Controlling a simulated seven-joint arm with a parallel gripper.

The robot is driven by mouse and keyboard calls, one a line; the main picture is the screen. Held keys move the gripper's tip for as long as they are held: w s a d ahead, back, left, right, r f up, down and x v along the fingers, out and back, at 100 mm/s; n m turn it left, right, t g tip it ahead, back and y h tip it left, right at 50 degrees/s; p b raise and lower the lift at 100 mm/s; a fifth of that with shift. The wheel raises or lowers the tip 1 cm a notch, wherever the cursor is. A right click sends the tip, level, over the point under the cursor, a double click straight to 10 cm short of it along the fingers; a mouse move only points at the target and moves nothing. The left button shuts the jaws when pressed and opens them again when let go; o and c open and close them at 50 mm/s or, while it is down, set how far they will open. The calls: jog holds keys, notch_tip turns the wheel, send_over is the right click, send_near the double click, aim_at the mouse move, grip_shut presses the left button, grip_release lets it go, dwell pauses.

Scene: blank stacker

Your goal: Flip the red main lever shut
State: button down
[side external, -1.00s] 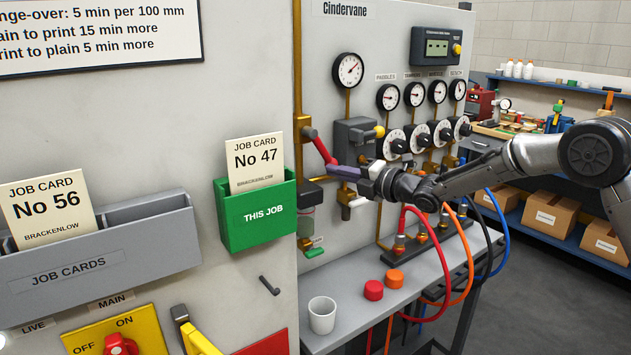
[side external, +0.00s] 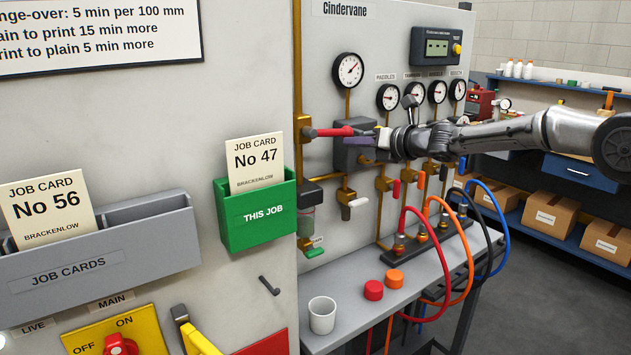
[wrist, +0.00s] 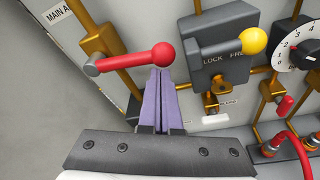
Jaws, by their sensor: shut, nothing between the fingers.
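The red main lever (side external: 333,132) sticks out about level to the right from its brass valve at the panel's left edge. In the wrist view the lever (wrist: 130,61) ends in a red ball, near a label reading "MAIN A". My gripper (side external: 376,140) is at the lever's free end. Its purple fingers (wrist: 161,88) are shut together with nothing between them. Their tips are at the near underside of the red ball and look to be touching or very close to it. The fingers are not around the lever.
A grey lock box (wrist: 222,65) with a yellow-ball handle stands right of the lever. Gauges, dials (wrist: 301,52) and brass pipes cover the panel. A shelf (side external: 345,300) with a white cup and coloured hoses is below. Open air lies in front of the panel.

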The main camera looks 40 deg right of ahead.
jog(key=shift+r+n+h, duration=0.3)
jog(key=shift+r+n, duration=0.2)
jog(key=shift+r, duration=0.2)
jog(key=s+f, duration=0.1)
jog(key=s, duration=1)
jog(key=shift+s+f, duration=0.15)
jog(key=shift+s, duration=0.15)
jog(key=shift+a, duration=0.15)
dwell(0.3)
